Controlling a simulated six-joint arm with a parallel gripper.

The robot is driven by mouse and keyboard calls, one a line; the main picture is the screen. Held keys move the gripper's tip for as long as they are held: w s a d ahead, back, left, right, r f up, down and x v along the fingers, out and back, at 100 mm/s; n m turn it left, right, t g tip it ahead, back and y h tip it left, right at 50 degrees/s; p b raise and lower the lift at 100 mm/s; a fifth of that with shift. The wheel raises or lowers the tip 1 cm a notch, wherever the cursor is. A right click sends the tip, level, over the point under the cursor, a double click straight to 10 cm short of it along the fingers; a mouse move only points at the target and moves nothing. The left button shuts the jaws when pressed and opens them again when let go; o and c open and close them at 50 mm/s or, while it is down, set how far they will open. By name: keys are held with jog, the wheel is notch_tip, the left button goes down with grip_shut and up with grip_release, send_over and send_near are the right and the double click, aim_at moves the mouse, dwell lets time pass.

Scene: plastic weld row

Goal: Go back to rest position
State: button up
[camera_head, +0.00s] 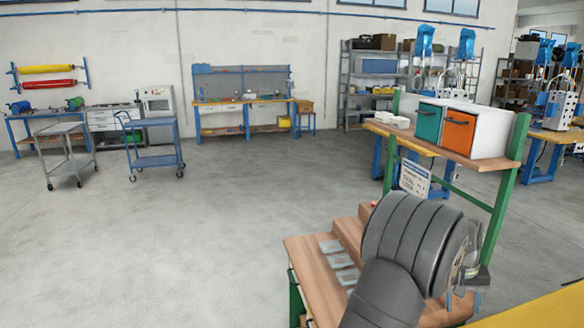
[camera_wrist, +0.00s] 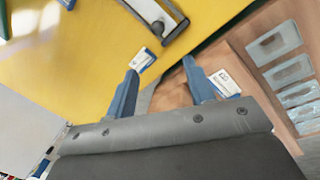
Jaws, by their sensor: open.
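My gripper (camera_wrist: 158,88) shows in the wrist view with its two blue fingers spread apart and nothing between them. It is above the edge where a yellow surface meets a wooden bench top. In the head view my dark grey arm covers part of the wooden bench (camera_head: 305,255), and the gripper's fingers are mostly hidden behind it. Several clear flat plastic pieces (camera_wrist: 285,70) lie in a row on the wood to the right of the fingers. They also show on the bench in the head view (camera_head: 338,260).
A small white-and-blue labelled item (camera_wrist: 143,59) lies near the left fingertip, and another (camera_wrist: 224,82) is by the right finger. A dark-framed device (camera_wrist: 160,15) is on the yellow surface. A shelf (camera_head: 440,147) holds teal and orange drawers (camera_head: 458,130). Open floor (camera_head: 170,240) lies left.

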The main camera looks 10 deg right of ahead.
jog(key=f, duration=0.5)
jog(key=s+d+f, duration=0.1)
jog(key=f, duration=0.4)
jog(key=s+d+f, duration=0.1)
jog(key=f, duration=0.5)
jog(key=shift+d, duration=0.25)
jog(key=s, duration=1.7)
jog(key=shift+s, duration=0.35)
jog(key=shift+o, duration=0.4)
jog(key=o, duration=1)
jog(key=shift+d, duration=0.1)
jog(key=shift+o, duration=0.2)
jog(key=s+r+m+t+y, duration=0.15)
jog(key=s+r+m, duration=0.25)
jog(key=r+m, duration=0.85)
jog(key=shift+n, duration=0.65)
jog(key=f, duration=0.8)
jog(key=shift+s+f, duration=0.15)
jog(key=shift+s, duration=0.05)
notch_tip(320, 180, up, 10)
